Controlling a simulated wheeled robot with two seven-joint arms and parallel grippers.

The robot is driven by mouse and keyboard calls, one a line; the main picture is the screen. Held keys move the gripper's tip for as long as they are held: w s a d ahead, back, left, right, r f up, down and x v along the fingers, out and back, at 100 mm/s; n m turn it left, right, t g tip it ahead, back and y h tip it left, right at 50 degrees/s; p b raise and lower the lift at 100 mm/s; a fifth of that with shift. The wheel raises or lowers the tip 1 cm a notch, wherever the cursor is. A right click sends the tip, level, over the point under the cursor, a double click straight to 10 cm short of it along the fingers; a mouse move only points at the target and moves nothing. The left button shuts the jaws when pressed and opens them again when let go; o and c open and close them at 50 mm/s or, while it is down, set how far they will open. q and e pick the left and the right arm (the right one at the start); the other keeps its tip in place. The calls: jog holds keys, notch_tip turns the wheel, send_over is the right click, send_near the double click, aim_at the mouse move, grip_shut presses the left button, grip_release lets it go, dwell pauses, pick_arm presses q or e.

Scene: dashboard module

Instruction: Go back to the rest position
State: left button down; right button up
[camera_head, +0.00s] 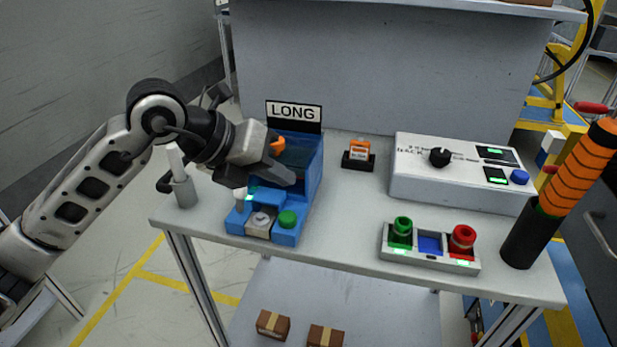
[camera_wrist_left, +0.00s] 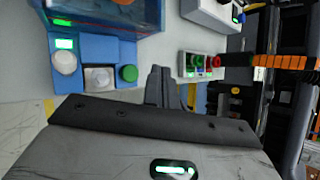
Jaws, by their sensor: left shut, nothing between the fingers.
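My left gripper (camera_head: 288,178) reaches in from the left over the workbench (camera_head: 350,228). It is shut and empty, with its fingers in front of the blue bin (camera_head: 313,178) and above that bin's button panel. Part of the bin is hidden behind the gripper. In the left wrist view, the dark closed fingers (camera_wrist_left: 158,86) show beside the blue panel (camera_wrist_left: 112,50). I cannot tell from the pictures whether the fingers touch the bin. My right gripper is in neither view.
A LONG sign (camera_head: 293,112) stands behind the bin. To its right are a small orange device (camera_head: 359,153), a white control box (camera_head: 460,185), a button tray (camera_head: 430,258) and an orange-black column (camera_head: 563,187). A grey cylinder (camera_head: 185,192) stands at the left edge.

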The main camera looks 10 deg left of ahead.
pick_arm(q)
jog(key=s+d+r+h, duration=0.3)
jog(key=s+d+h, duration=0.1)
jog(key=d+h, duration=0.35)
notch_tip(320, 180, up, 7)
jog(key=s+d+n+t+h, duration=0.2)
jog(key=n+t+h, duration=0.1)
jog(key=n+h, duration=0.15)
jog(key=w+a+f+n+t+y, duration=0.1)
jog(key=w+a+n+t+y, duration=0.1)
jog(key=a+n+t+y, duration=0.65)
jog(key=w+a+f+n+t+y, duration=0.1)
jog(key=w+a+n+t+y, duration=0.3)
jog(key=n, duration=0.8)
jog(key=s+a+f+n+g+y, duration=0.3)
jog(key=a+f+n+g+y, duration=0.15)
jog(key=f+n+y, duration=0.5)
jog(key=s+d+f+g+h, duration=0.25)
jog(key=s+f+g, duration=1.05)
jog(key=s+f, duration=0.8)
jog(key=w+d+f+t+h, duration=0.4)
jog(key=w+d+t, duration=0.1)
jog(key=w+t, duration=0.1)
jog(key=shift+w+d+f+t, duration=0.15)
jog(key=shift+w+d+t, duration=0.25)
jog(key=shift+w, duration=0.35)
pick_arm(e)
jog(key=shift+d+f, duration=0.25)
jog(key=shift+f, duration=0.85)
